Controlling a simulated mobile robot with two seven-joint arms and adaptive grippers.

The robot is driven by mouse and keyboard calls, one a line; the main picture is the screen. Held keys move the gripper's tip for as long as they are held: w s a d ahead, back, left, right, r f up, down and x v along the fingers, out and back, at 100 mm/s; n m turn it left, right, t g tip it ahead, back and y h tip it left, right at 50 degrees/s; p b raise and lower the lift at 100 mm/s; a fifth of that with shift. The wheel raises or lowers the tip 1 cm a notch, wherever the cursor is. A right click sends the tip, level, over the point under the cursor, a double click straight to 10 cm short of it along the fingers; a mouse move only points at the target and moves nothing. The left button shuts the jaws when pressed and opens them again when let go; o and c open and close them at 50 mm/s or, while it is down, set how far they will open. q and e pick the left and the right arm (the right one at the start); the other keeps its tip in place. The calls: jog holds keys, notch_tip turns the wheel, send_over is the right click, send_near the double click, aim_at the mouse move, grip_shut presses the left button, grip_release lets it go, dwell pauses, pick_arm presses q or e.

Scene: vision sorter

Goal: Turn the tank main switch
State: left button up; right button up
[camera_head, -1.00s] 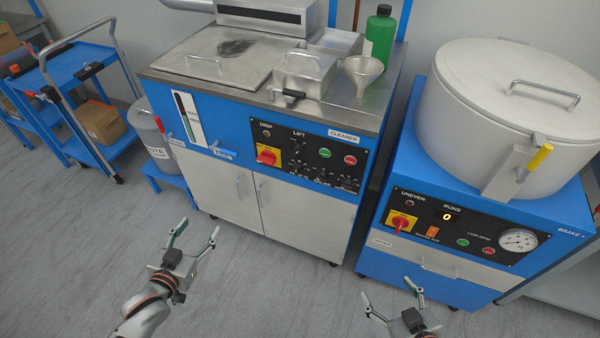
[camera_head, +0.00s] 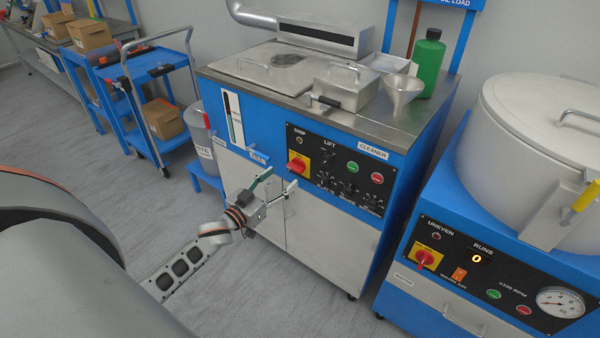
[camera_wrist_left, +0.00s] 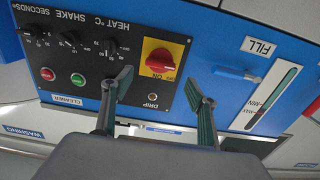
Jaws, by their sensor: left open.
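The tank main switch is a red rotary knob on a yellow plate (camera_head: 298,163) at the left of the cleaner's black control panel (camera_head: 335,178). In the left wrist view the red knob (camera_wrist_left: 159,59) shows upside down, ahead of the fingertips and roughly between them. My left gripper (camera_head: 281,178) is open and empty, in front of the cabinet just below and left of the switch. In the left wrist view its two fingers (camera_wrist_left: 158,81) stand apart, with no contact on the knob visible. My right gripper is out of view.
The panel also has a green button (camera_head: 352,167), a red button (camera_head: 377,178) and small dials. A blue FILL lever (camera_head: 259,155) sits left of it. A white drum machine (camera_head: 545,140) with its own red switch (camera_head: 425,258) stands at the right. Grey floor is open in front.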

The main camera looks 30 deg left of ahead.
aim_at(293, 168)
pick_arm(q)
jog(key=w, duration=0.4)
jog(key=w+b, duration=0.1)
jog(key=w, duration=0.1)
jog(key=shift+w+d, duration=0.2)
jog(key=shift+d, duration=0.05)
jog(key=c, duration=1.1)
